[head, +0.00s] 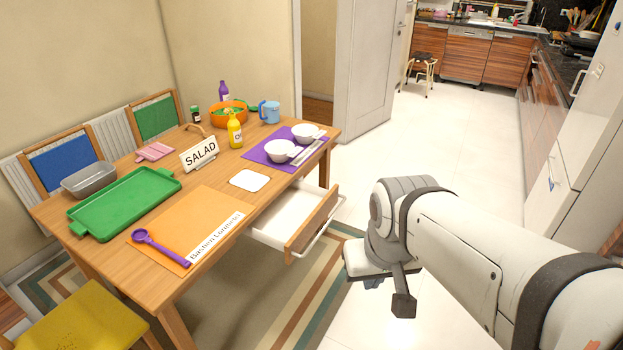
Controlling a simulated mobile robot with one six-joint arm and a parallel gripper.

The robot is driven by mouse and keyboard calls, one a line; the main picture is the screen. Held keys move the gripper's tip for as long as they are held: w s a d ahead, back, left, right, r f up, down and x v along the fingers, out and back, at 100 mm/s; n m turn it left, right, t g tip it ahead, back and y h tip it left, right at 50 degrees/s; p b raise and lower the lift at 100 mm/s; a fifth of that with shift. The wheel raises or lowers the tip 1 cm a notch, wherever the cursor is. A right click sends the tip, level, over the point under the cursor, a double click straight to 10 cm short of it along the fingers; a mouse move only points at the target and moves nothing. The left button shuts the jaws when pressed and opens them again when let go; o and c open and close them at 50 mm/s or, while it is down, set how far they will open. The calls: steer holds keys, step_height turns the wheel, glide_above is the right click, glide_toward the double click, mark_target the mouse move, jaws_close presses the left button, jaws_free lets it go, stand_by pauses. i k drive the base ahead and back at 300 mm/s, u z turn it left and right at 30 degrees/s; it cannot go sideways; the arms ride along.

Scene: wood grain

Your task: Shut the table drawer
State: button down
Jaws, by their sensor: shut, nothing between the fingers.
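The table drawer (281,214) stands pulled out from the long side of the wooden table (222,180). Its inside is white and looks empty, and its wooden front (312,221) carries a pale bar handle (320,232). My gripper (387,290) is shut and holds nothing. It is to the right of the drawer front and lower in the picture, apart from the handle. My own arm partly hides the gripper's fingers.
A yellow chair (85,318) stands at lower left. Tiled floor beyond the drawer is clear.

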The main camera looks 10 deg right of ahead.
mark_target(287, 224)
steer(key=u, duration=0.05)
steer(key=i, duration=1)
steer(key=z, duration=0.05)
